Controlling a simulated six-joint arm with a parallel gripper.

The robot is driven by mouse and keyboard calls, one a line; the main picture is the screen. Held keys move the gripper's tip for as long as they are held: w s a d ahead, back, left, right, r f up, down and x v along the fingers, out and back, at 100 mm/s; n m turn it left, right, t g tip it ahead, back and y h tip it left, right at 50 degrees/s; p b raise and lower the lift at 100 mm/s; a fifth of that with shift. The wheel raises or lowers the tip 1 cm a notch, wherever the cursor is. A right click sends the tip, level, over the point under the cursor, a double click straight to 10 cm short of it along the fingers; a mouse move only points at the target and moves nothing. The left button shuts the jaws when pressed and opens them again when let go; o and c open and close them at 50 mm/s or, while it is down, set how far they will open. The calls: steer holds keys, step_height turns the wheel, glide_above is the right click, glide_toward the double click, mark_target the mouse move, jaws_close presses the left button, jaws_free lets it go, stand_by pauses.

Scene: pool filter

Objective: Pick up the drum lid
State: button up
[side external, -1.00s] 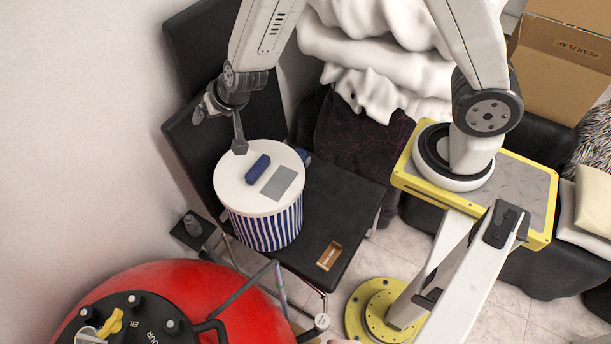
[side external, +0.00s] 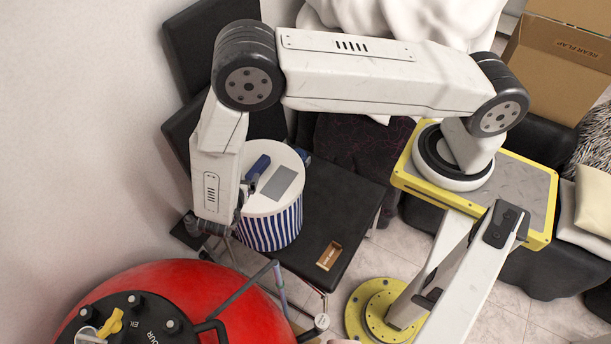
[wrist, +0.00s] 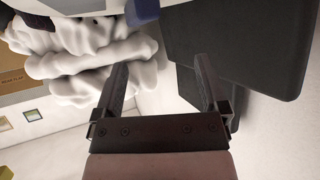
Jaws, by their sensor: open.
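The drum lid (side external: 288,158) is a white disc with a blue block handle (side external: 257,167) and a grey patch. It sits on the blue-and-white striped drum (side external: 284,223) on the black chair. My arm hides the lid's left part in the side view. My gripper (wrist: 162,68) is open and empty in the wrist view, its two dark fingers apart. In the side view it is largely hidden behind my arm, low by the drum's left side. A blue block (wrist: 142,12) at the top edge of the wrist view looks like the handle, beyond the fingertips.
The black chair seat (side external: 345,195) has free room right of the drum. A red tank (side external: 250,300) with a black top stands in front. White draped cloth (wrist: 75,65) and the chair's dark back (wrist: 245,45) show behind the fingers. A wall is close on the left.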

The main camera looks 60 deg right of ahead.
mark_target(256, 167)
steer(key=shift+s+f+g+h, duration=0.3)
steer(key=shift+s+f, duration=0.15)
steer(key=shift+s, duration=0.3)
steer(key=shift+x, duration=3.9)
steer(key=shift+s, duration=0.1)
jaws_close()
